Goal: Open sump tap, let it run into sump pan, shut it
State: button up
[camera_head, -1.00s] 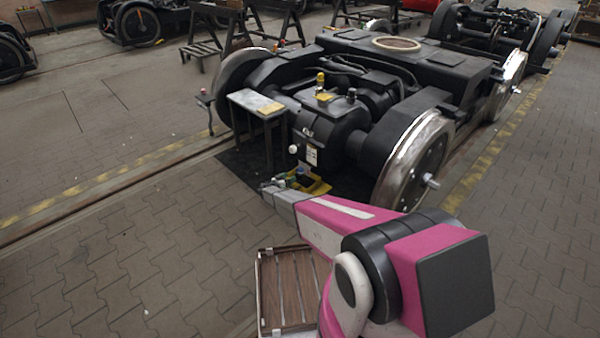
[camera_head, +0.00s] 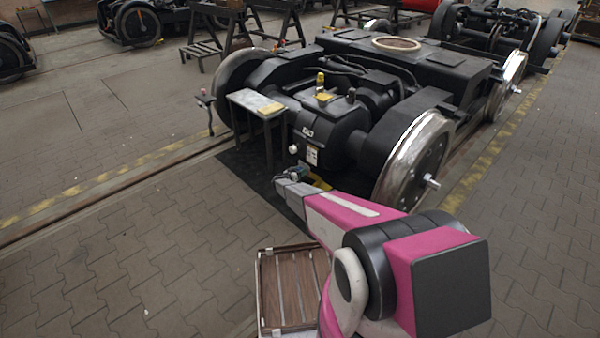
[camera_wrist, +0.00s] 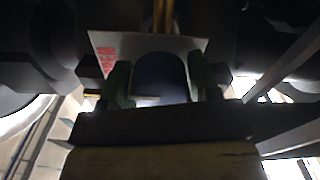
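My gripper (camera_head: 291,175) is low in front of the bogie's dark gearbox housing (camera_head: 325,130), below a white label (camera_head: 312,156). In the wrist view, the two green-padded fingers of my gripper (camera_wrist: 160,82) stand apart, on either side of a dark blue rounded thing (camera_wrist: 160,74). Whether they press on it is too dark to tell. Behind it is a pale plate with red lettering (camera_wrist: 108,50), and a brass-coloured upright piece (camera_wrist: 163,14) above. A yellow patch, seemingly the sump pan (camera_head: 319,182), shows on the floor, mostly hidden by my arm. I cannot make out the tap clearly.
A small bench (camera_head: 252,98) stands left of the gearbox. A large wheel (camera_head: 412,160) is close on the right. A wooden slatted crate (camera_head: 264,290) is at the bottom, beside my arm. The paved floor on the left is clear.

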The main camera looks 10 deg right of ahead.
jog(key=c, duration=0.4)
jog(key=shift+c, duration=0.2)
jog(key=shift+n, duration=0.3)
jog(key=n, duration=0.3)
jog(key=shift+n, duration=0.3)
jog(key=n, duration=0.3)
jog(key=shift+n, duration=0.4)
jog(key=n, duration=0.5)
jog(key=shift+a+f+n, duration=0.1)
jog(key=shift+n, duration=2.3)
